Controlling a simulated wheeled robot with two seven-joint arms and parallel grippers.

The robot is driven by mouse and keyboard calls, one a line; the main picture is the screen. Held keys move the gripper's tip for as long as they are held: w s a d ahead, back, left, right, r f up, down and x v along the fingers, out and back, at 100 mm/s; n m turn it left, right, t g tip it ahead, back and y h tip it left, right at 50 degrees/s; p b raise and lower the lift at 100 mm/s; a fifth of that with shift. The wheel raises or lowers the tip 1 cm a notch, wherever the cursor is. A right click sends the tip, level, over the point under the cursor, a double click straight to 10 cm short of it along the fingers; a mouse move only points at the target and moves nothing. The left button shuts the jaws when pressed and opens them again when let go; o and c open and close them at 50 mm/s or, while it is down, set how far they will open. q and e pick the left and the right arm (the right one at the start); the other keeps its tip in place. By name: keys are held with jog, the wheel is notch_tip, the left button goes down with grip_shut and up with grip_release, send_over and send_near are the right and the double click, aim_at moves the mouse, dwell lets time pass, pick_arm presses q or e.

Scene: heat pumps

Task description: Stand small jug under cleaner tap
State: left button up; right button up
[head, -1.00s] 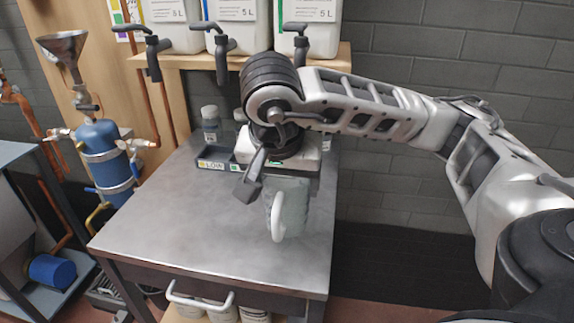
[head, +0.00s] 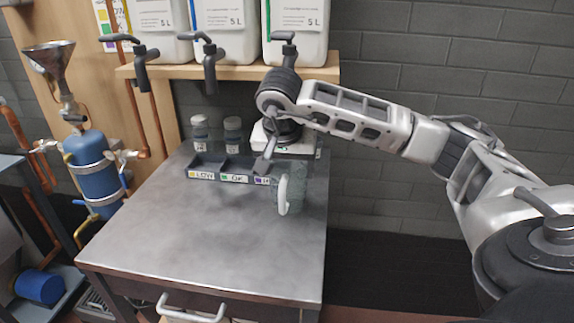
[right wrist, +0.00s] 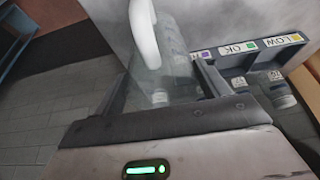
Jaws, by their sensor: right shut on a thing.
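A clear small jug (head: 292,192) with a white handle is in my right gripper (head: 274,162), at the right edge of the steel bench (head: 190,240). The jug looks upright; I cannot tell whether its base touches the bench. In the right wrist view the jug (right wrist: 172,60) sits between the fingers of the right gripper (right wrist: 163,82). Three white 5 L canisters stand on a shelf, with a left tap (head: 141,70), a middle tap (head: 210,66) and a right tap (head: 288,50). I cannot read which holds cleaner. My left gripper is not in view.
A dark tray (head: 222,172) labelled LOW and OK lies at the bench's back, with lidded jars (head: 200,130) behind it. A white device (head: 290,140) is partly hidden behind my right gripper. A blue cylinder with a funnel (head: 92,165) stands left. The bench's front and middle are clear.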

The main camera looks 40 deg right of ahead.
jog(key=shift+f, duration=0.1)
jog(key=o, duration=1.3)
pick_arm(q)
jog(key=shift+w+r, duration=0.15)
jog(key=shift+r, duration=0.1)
pick_arm(e)
jog(key=shift+o, duration=0.2)
